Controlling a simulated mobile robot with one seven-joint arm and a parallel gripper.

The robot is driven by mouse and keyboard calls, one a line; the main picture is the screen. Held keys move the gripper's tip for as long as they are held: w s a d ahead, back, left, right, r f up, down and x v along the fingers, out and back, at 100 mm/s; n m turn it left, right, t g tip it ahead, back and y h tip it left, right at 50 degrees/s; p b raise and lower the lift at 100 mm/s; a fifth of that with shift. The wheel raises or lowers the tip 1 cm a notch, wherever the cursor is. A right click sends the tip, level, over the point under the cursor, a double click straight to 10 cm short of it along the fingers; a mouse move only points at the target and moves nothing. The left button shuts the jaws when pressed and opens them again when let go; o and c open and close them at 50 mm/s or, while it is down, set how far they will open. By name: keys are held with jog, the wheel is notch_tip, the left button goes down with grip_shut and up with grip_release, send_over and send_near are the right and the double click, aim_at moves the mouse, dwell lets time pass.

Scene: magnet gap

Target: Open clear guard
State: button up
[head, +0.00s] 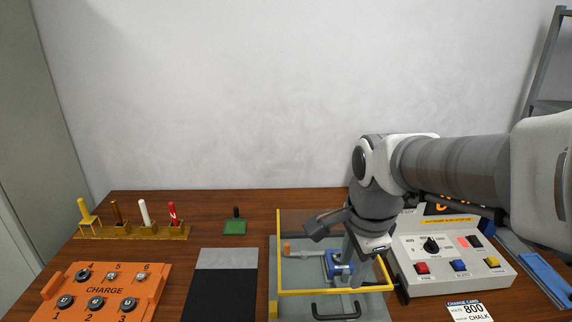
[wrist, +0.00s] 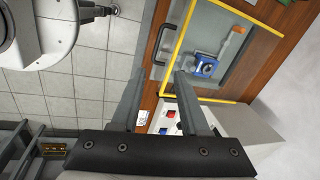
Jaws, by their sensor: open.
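The clear guard (head: 335,291) is a see-through panel with a yellow frame. It appears lowered over a grey base plate (head: 375,308) with a blue device (head: 338,268) and an orange-tipped rod under or behind it. A black handle (head: 336,316) shows at the near side, outside the frame. The wrist view also shows the yellow frame (wrist: 178,45), the blue device (wrist: 204,65) and the dark handle (wrist: 162,45). My gripper (wrist: 161,75) is open, with nothing between its fingers. In the head view it hangs over the guard's right part; its fingertips are hard to make out there.
A white control box (head: 450,265) with a knob and coloured buttons stands close on the right. A charge card (head: 468,311) lies in front. A dark and grey mat (head: 217,285), an orange charge block (head: 105,290) and a yellow rack (head: 130,232) of sticks are left.

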aim_at(335, 316)
jog(key=w+f+b, duration=0.1)
jog(key=f, duration=0.5)
jog(key=w+f+m+b, duration=0.1)
jog(key=f, duration=0.5)
jog(key=w+f+m+b, duration=0.1)
jog(key=f+b, duration=0.1)
jog(key=f, duration=0.4)
jog(key=shift+w+f, duration=0.15)
jog(key=shift+w, duration=0.15)
grip_shut()
dwell(0.8)
